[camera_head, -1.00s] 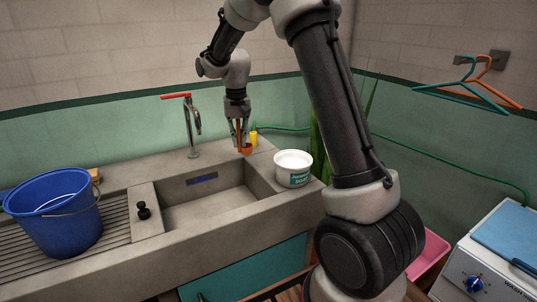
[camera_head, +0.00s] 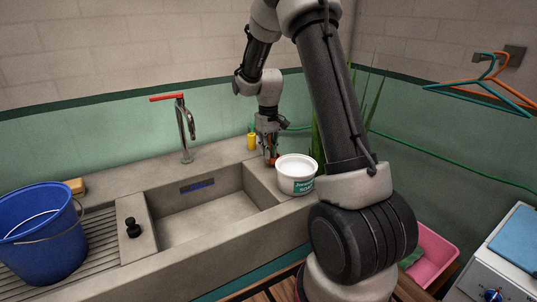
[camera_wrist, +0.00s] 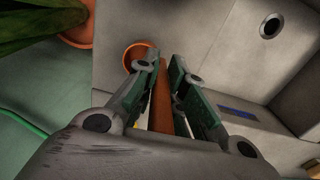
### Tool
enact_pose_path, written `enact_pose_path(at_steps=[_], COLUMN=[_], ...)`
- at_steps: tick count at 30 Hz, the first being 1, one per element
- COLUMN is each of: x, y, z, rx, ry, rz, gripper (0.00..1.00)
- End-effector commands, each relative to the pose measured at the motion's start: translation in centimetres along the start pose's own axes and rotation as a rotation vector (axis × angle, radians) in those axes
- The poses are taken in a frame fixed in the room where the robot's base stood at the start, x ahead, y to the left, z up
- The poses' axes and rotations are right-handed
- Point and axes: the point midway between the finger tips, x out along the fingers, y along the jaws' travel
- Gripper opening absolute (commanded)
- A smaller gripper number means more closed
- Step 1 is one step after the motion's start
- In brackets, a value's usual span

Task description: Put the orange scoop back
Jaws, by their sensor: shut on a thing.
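The orange scoop (camera_head: 271,161) is in my gripper (camera_head: 269,148), just behind and to the left of the white soap tub (camera_head: 296,173). In the wrist view its orange handle (camera_wrist: 160,108) runs between the two fingers of my gripper (camera_wrist: 165,68), and its round bowl shows just beyond the left fingertip. My gripper is shut on the handle. The tub stands upright on the counter to the right of the sink, with a pale top and a teal label. I cannot tell whether the scoop touches the counter or the tub.
A small yellow holder (camera_head: 251,140) stands at the wall, left of my gripper. The sink basin (camera_head: 213,212) and red-handled tap (camera_head: 184,128) are further left, with a blue bucket (camera_head: 40,240) beyond. A plant pot (camera_wrist: 77,30) and green hose (camera_wrist: 25,122) are near the counter.

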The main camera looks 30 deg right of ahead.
Motion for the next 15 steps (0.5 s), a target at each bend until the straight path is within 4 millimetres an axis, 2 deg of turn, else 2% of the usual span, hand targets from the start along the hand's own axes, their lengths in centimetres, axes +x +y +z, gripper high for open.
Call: enact_pose_path(at_steps=[3, 13, 14, 15], x=[1.49, 1.78, 1.82, 1.79], y=[-0.02, -0.03, -0.03, -0.02], z=[0.03, 0.0, -0.01, -0.01], rx=[0.0, 0.0, 0.0, 0.0], ry=[-0.001, 0.0, 0.001, 0.001], rz=[0.0, 0.0, 0.0, 0.0], gripper=[0.0, 0.0, 0.14, 0.21])
